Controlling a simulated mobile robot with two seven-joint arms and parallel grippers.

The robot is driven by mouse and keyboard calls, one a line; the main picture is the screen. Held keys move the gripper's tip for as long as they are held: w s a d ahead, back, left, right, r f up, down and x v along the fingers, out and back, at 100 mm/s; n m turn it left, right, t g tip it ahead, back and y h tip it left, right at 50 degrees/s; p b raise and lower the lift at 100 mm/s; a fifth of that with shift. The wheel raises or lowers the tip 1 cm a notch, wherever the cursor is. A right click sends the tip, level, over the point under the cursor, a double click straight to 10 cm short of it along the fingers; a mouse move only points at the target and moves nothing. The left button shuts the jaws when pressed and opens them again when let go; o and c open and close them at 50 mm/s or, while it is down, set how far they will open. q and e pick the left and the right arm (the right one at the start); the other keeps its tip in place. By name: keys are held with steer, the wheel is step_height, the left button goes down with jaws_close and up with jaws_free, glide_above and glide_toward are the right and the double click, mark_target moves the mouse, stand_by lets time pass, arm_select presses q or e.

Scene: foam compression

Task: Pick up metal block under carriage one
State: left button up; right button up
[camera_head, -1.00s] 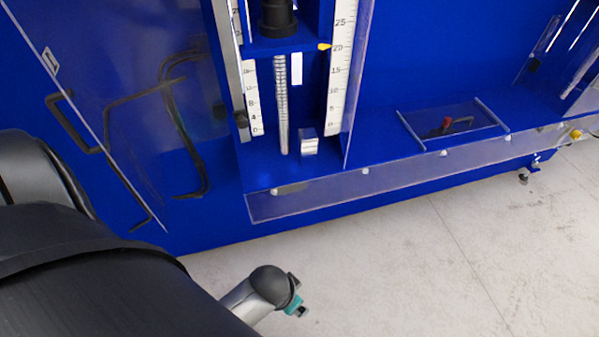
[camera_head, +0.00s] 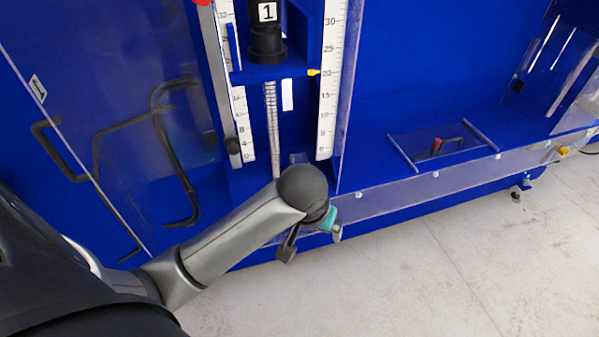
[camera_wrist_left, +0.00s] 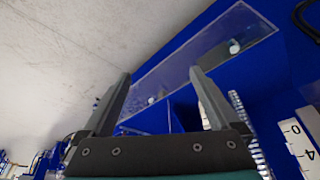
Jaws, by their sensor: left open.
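Carriage one (camera_head: 267,45), a black cylinder with a "1" label, stands on a blue shelf between two ruled scales. Below it, only a small pale top part of the metal block (camera_head: 298,158) shows in the head view; my left wrist hides the rest. My left gripper (camera_head: 311,241) is in front of the blue bench's front edge, below the block in the picture, and apart from it. In the left wrist view the gripper (camera_wrist_left: 160,75) is open, with nothing between its fingers. I cannot make out the block there. My right gripper is not in view.
A clear front lip (camera_head: 420,187) runs along the bench edge. A clear upright panel (camera_head: 345,95) stands right of the scales. A recess with a red-tipped handle (camera_head: 437,146) lies further right. Black bent handles (camera_head: 165,140) are at the left. Pale floor is free in front.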

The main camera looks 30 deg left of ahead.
arm_select(q)
steer(key=w+a+r+n+y, duration=0.3)
steer(key=w+a+r+n, duration=0.3)
steer(key=w+a+r, duration=0.3)
steer(key=b+x, duration=0.1)
steer(key=x, duration=0.2)
steer(key=b+x, duration=0.1)
steer(key=x, duration=0.3)
steer(key=w+b+x, duration=0.1)
steer(key=x, duration=0.3)
steer(key=shift+a, duration=0.2)
steer(key=shift+w+b+x, duration=0.15)
steer(key=shift+b+x, duration=0.4)
steer(key=shift+x, duration=0.7)
steer(key=shift+w+b+x, duration=0.15)
steer(key=shift+b+x, duration=0.4)
steer(key=shift+x, duration=0.75)
steer(key=shift+d, duration=0.15)
steer(key=shift+r, duration=0.1)
jaws_close()
